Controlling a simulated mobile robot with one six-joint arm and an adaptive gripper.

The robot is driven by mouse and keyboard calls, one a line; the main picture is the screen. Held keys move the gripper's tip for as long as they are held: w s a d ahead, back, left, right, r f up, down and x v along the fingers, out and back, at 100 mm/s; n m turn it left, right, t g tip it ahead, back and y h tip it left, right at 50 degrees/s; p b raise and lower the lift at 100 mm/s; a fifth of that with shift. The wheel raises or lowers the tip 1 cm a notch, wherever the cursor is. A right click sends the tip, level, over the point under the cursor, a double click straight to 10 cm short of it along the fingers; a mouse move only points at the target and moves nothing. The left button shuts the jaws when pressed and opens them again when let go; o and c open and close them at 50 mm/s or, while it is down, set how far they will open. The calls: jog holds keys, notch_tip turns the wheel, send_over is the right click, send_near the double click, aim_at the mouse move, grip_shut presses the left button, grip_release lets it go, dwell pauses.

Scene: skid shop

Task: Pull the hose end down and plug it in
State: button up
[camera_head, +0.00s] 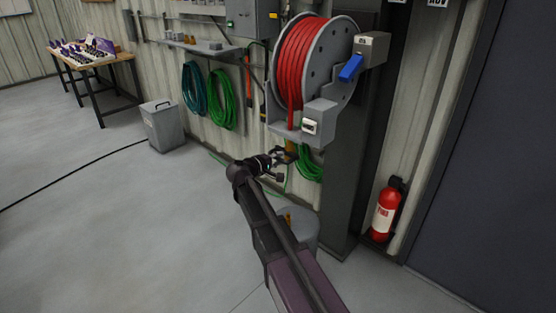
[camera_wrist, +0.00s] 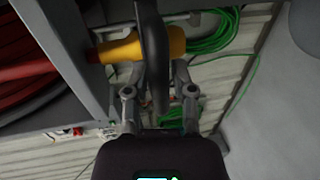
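The yellow-orange hose end (camera_head: 291,147) hangs below the reel's outlet on the red hose (camera_head: 298,60). In the wrist view the hose end (camera_wrist: 174,42) lies across the upper middle, with the red hose (camera_wrist: 28,70) running to the left. A dark curved strip (camera_wrist: 154,60) crosses in front of it. My gripper (camera_head: 283,166) is just below the hose end, its fingers apart. In the wrist view its finger links stand on either side of the dark strip; the fingertips are partly hidden. Contact with the hose end cannot be made out. No socket is clearly recognisable.
The grey reel housing (camera_head: 318,112) and post (camera_head: 352,190) stand close to my gripper. A grey drum (camera_head: 304,226) stands below my arm. Green hose (camera_head: 310,163) hangs on the wall behind. A fire extinguisher (camera_head: 386,211) is at right.

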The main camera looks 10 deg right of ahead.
jog(key=shift+a, duration=0.1)
grip_shut()
jog(key=shift+f, duration=0.1)
notch_tip(320, 180, down, 29)
jog(key=b, duration=2.9)
jog(key=shift+f, duration=0.15)
jog(key=o, duration=0.6)
grip_release()
jog(key=shift+o, duration=0.2)
